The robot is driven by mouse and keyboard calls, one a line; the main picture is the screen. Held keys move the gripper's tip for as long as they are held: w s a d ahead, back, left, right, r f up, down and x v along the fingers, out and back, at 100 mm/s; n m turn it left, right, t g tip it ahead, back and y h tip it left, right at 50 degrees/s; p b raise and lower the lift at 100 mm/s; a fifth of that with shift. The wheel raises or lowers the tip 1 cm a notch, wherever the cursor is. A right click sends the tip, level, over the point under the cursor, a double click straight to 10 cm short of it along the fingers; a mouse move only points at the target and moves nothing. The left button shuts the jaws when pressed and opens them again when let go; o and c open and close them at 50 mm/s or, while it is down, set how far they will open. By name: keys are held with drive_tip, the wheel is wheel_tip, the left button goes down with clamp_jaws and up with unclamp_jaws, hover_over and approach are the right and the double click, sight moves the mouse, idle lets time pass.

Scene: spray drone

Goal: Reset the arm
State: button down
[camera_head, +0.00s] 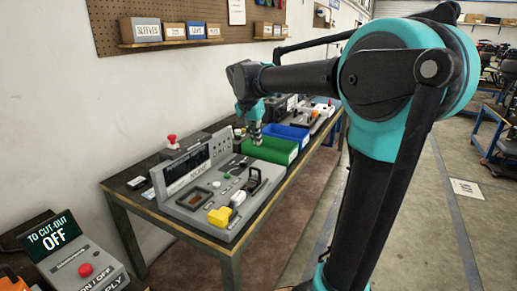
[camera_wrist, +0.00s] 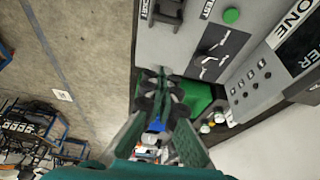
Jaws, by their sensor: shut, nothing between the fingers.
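My arm, black with teal joints, reaches from the right over the workbench in the head view. A round green button (camera_wrist: 231,16) and a black plate with silver marks (camera_wrist: 215,55) show on the panel. I cannot tell whether the fingertips touch anything.
The wooden-edged workbench (camera_head: 265,208) runs along the left wall. A blue bin (camera_head: 286,133) stands behind the green one. A box with a red button (camera_head: 86,270) is at the lower left. Open floor (camera_head: 420,235) lies to the right.

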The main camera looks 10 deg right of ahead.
drive_tip(key=shift+s+a+r, duration=0.1)
drive_tip(key=shift+s+r, duration=0.1)
drive_tip(key=shift+r, duration=0.4)
drive_tip(key=s+d+f+n+y, duration=0.1)
drive_tip(key=s+d+f+n, duration=0.2)
drive_tip(key=s+f, duration=0.9)
drive_tip(key=s+d+f+n+t+y, duration=0.1)
drive_tip(key=s+d+f+n, duration=0.3)
drive_tip(key=s+f, duration=0.8)
wheel_tip(320, 180, down, 2)
drive_tip(key=shift+d+f, duration=0.25)
drive_tip(key=shift+d, duration=0.8)
